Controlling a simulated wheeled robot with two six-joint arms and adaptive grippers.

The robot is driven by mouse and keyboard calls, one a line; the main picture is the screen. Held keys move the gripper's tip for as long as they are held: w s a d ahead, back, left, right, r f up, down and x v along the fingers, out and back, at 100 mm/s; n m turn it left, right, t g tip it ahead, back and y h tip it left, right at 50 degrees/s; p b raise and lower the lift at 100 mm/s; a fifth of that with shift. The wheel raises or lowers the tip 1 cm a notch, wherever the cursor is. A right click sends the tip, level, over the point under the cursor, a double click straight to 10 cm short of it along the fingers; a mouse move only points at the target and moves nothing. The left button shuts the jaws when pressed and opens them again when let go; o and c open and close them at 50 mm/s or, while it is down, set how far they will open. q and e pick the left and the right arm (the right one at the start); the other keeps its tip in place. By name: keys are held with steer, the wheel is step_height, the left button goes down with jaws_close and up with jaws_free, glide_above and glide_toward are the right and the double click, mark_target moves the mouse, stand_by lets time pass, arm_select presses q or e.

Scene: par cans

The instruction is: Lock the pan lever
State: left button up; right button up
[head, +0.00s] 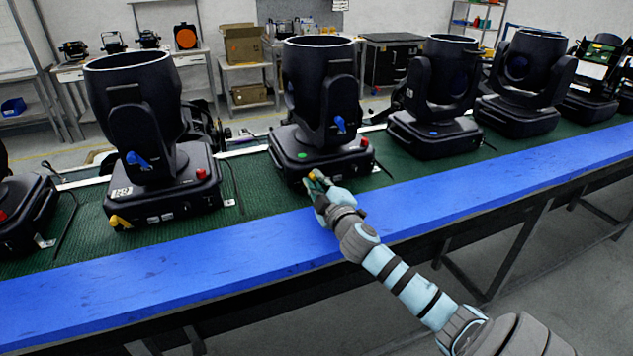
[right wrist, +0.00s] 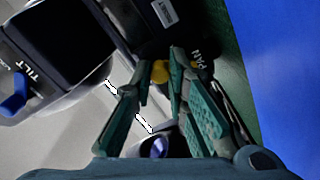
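The yellow pan lever (head: 313,175) is at the front lower edge of the base of the second full moving-head light from the left (head: 322,152). In the right wrist view the pan lever (right wrist: 160,72) lies between my right fingertips, beside the "PAN" label. My right gripper (head: 318,183) is at the front of that base; it also shows in the right wrist view (right wrist: 161,66). The fingertips are close on both sides of the lever, but I cannot tell whether they press on it. My left gripper is out of view.
The light's blue tilt lever (head: 340,124) is on its yoke above. Several similar lights stand in a row on the green bench mat (head: 250,192), including one to the left (head: 160,190). A blue strip (head: 215,262) along the bench's front is clear.

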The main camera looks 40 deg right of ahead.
steer(key=o, duration=0.4)
steer(key=shift+d, duration=0.1)
steer(key=shift+s, duration=0.1)
steer(key=v, duration=1.2)
